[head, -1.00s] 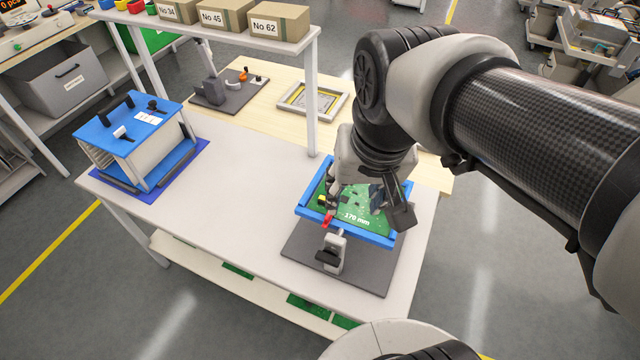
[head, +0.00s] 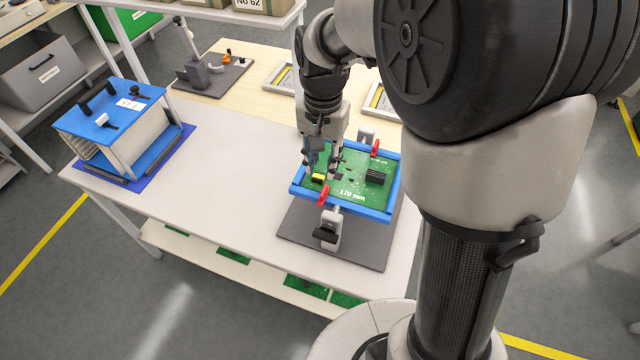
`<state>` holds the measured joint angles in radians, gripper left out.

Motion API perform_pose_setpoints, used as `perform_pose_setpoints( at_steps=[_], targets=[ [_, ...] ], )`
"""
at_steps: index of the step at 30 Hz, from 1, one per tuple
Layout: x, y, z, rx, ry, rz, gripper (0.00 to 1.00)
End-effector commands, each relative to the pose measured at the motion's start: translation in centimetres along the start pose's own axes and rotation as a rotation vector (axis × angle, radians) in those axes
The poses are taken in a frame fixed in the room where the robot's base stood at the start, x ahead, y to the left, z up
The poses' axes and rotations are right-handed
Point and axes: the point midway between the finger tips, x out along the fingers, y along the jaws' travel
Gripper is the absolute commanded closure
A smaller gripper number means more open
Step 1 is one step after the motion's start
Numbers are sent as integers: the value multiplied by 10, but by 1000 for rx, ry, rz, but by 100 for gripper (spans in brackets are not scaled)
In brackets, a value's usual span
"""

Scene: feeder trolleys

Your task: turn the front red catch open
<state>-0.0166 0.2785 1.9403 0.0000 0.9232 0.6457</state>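The front red catch (head: 323,195) sits at the near edge of the blue frame (head: 372,212), above the grey front post. A second red catch (head: 376,148) is at the frame's far right edge. The frame holds a green circuit board (head: 352,180) marked "170 mm". My gripper (head: 322,178) points down over the board's left part, just behind the front catch. Its fingers look apart from each other, with nothing clearly between them. Whether a fingertip touches the catch or the board cannot be told.
The frame stands on a dark base plate (head: 290,235) on the white table (head: 220,180). A blue-topped box (head: 110,115) stands at the left on a blue mat. A fixture with a lever (head: 200,75) is at the back. The table between box and frame is clear.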

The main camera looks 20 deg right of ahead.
Motion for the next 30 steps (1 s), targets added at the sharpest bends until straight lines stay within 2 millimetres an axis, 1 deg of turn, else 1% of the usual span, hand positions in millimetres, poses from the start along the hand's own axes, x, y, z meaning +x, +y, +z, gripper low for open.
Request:
perform_pose_setpoints(
  at_steps=[1,6,9,13,15,19,28,29,30],
  targets=[
    [16,0,1,0,-3,3,72],
    [53,0,1,-1,-3,2,72],
    [73,1,1,-1,-3,3,72],
    [93,0,0,-1,-2,1,72],
    [100,0,0,-1,-1,1,72],
    [108,0,0,-1,0,0,72],
    [110,0,0,-1,0,0,72],
    [110,0,0,-1,0,0,73],
    [110,0,0,-1,0,0,76]
  ],
)
